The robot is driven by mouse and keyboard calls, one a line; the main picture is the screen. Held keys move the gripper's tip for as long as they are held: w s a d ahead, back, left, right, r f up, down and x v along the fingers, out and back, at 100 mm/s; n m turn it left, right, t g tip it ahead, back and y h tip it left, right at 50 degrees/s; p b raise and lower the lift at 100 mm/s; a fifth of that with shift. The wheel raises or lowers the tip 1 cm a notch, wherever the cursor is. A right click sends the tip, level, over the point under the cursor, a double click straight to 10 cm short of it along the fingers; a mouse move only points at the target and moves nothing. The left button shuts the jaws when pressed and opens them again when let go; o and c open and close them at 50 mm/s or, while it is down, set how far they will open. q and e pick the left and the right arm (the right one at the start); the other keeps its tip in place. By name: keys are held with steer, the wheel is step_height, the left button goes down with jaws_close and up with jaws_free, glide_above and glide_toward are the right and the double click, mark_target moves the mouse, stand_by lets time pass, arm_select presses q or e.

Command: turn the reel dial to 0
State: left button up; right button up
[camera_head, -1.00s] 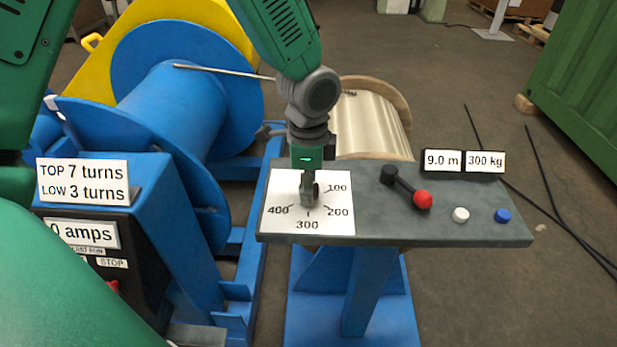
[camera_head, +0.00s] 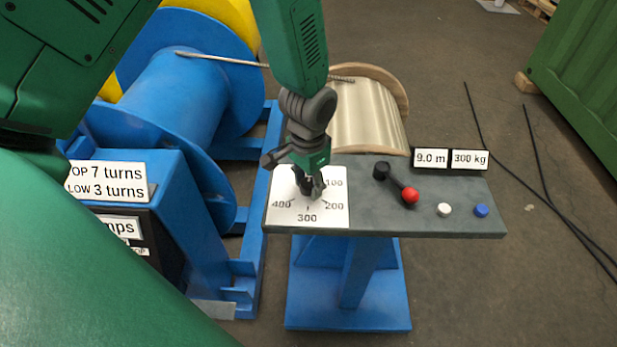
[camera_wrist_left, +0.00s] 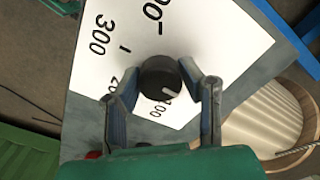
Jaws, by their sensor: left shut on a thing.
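In the wrist view a white mark on the knob points towards the 100 label. My left gripper (camera_head: 310,190) comes down over the plate from above. Its two fingers (camera_wrist_left: 161,88) are on opposite sides of the knob and shut on it. In the head view the gripper hides most of the knob and the top of the scale. My right gripper is out of view.
The grey console (camera_head: 400,218) also carries a lever with a red ball (camera_head: 410,195), a white button (camera_head: 444,210) and a blue button (camera_head: 481,210). Displays read 9.0 m (camera_head: 431,158) and 300 kg (camera_head: 469,159). A blue reel (camera_head: 180,95) stands left, a wooden-flanged drum (camera_head: 368,115) behind.

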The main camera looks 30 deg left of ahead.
mark_target(310, 181)
arm_select(q)
steer(key=shift+w+r+n, duration=0.15)
steer(key=shift+w+n, duration=0.15)
steer(key=shift+w, duration=0.05)
stand_by(0.3)
steer(key=o, duration=1.1)
steer(key=shift+o, duration=0.2)
steer(key=shift+s, duration=0.1)
steer(key=shift+r, duration=0.35)
step_height(310, 181, up, 11)
